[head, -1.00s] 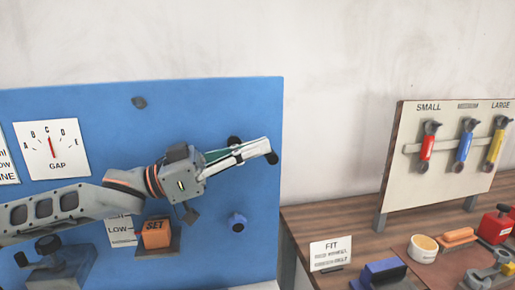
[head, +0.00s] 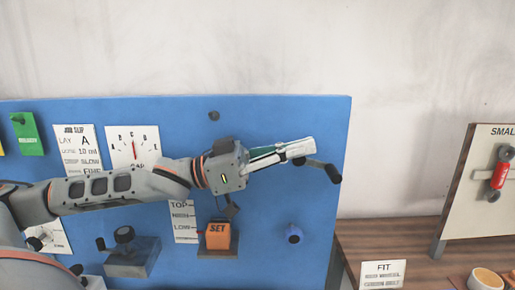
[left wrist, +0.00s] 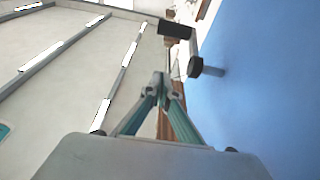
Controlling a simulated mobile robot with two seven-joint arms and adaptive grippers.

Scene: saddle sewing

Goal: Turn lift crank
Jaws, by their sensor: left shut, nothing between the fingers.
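The lift crank is dark, on the right part of the blue panel (head: 262,125). Its arm slants down to the right to a black handle (head: 332,173) in the head view. My left gripper (head: 312,146) is shut and empty, lying just above the crank arm and covering part of it near the hub. In the left wrist view the shut fingertips (left wrist: 160,80) point forward, with the crank hub (left wrist: 195,67) and the handle (left wrist: 174,29) ahead and to the right, apart from the fingers. A TOP/WORK/LOW scale (head: 184,222) is on the panel. My right gripper is not in view.
A GAP dial (head: 133,148) is above the arm. A wooden bench (head: 405,238) with a tool board (head: 470,190) stands to the right.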

